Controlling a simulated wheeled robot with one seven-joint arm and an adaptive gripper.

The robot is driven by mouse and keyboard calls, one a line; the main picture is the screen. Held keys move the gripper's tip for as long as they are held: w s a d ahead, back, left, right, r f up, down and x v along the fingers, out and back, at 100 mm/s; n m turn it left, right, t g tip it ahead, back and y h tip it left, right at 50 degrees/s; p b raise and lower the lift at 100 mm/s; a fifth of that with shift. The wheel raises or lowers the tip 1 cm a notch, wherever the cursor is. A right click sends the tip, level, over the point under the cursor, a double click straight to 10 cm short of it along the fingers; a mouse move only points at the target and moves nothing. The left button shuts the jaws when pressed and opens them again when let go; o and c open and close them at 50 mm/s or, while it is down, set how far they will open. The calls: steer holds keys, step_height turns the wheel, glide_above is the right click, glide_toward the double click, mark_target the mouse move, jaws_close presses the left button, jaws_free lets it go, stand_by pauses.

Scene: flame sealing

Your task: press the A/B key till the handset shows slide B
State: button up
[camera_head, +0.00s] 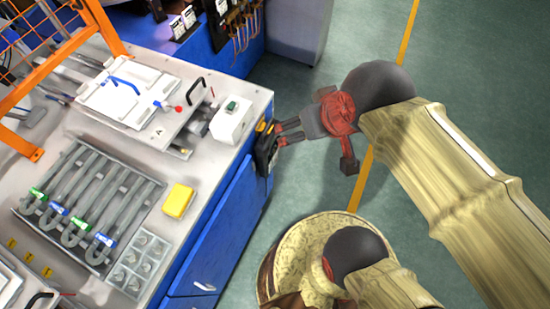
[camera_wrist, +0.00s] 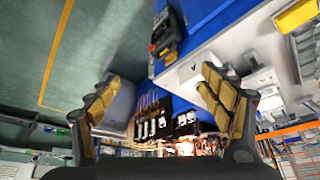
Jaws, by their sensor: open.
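The handset (camera_head: 265,152) is a dark unit with yellow parts, hanging at the right edge of the bench. It also shows at the top middle of the wrist view (camera_wrist: 167,38), with a small screen too blurred to read. I cannot make out the A/B key. My gripper (camera_head: 282,134) is close beside the handset on its right in the head view, partly overlapping it; contact cannot be told. In the wrist view my gripper (camera_wrist: 157,88) has its two yellow-padded fingers wide apart with nothing between them. A plate marked A (camera_head: 160,132) lies on the bench top.
The blue bench (camera_head: 224,215) carries a rack of grey bent tubes (camera_head: 97,195), a yellow block (camera_head: 178,201) and a white box with a green button (camera_head: 231,118). An orange frame (camera_head: 107,30) stands at the left.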

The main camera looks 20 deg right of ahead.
jaws_close()
stand_by(1.0)
stand_by(1.3)
